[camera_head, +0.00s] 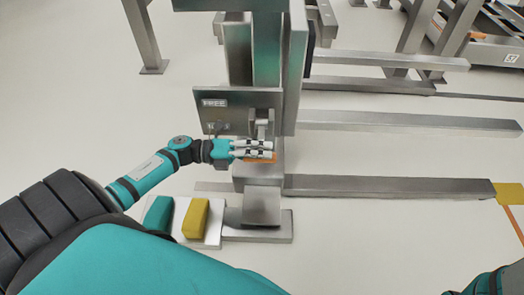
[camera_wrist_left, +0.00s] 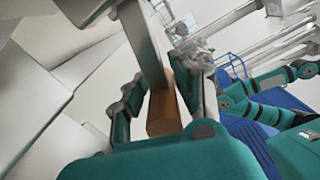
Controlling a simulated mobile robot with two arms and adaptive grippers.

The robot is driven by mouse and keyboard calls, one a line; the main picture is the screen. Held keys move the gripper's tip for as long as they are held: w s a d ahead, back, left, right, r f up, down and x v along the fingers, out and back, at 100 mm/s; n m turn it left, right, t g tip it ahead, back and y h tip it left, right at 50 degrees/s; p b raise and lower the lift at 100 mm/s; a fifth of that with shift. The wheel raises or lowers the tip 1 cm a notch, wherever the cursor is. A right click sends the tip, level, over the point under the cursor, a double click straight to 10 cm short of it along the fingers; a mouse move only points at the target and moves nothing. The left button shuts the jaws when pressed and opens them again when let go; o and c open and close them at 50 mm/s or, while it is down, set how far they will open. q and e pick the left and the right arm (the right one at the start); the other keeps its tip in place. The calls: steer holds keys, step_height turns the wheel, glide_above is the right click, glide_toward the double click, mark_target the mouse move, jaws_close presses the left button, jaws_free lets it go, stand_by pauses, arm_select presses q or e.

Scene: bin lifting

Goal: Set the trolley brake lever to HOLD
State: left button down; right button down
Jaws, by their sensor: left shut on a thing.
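The brake lever has an orange-brown handle. In the head view a strip of the handle (camera_head: 262,160) shows under my left fingers, low on the metal trolley post. In the left wrist view the handle (camera_wrist_left: 163,113) sits between the two fingers, on the end of a grey metal bar. My left gripper (camera_head: 254,150) is shut on the handle; it also shows in the left wrist view (camera_wrist_left: 155,105). A grey plate (camera_head: 237,95) behind the gripper bears a label reading FREE (camera_head: 214,103). A smaller mark below it is partly hidden. My right gripper does not show.
A yellow block (camera_head: 196,218) and a teal block (camera_head: 159,213) sit on a pale plate left of the post foot. Long metal rails (camera_head: 390,187) run right from the post. A blue slatted thing (camera_wrist_left: 258,140) shows in the left wrist view. Floor at far left is clear.

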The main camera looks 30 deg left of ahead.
arm_select(q)
steer(key=shift+a+f+m, duration=0.1)
steer(key=shift+f+m, duration=0.4)
steer(key=shift+f, duration=0.15)
steer(key=shift+w+f+b, duration=0.2)
steer(key=shift+f+b, duration=0.1)
steer(key=shift+f, duration=0.1)
steer(key=c, duration=1.2)
jaws_free()
steer(key=shift+o, duration=0.2)
steer(key=shift+a, duration=0.1)
steer(key=v, duration=1.2)
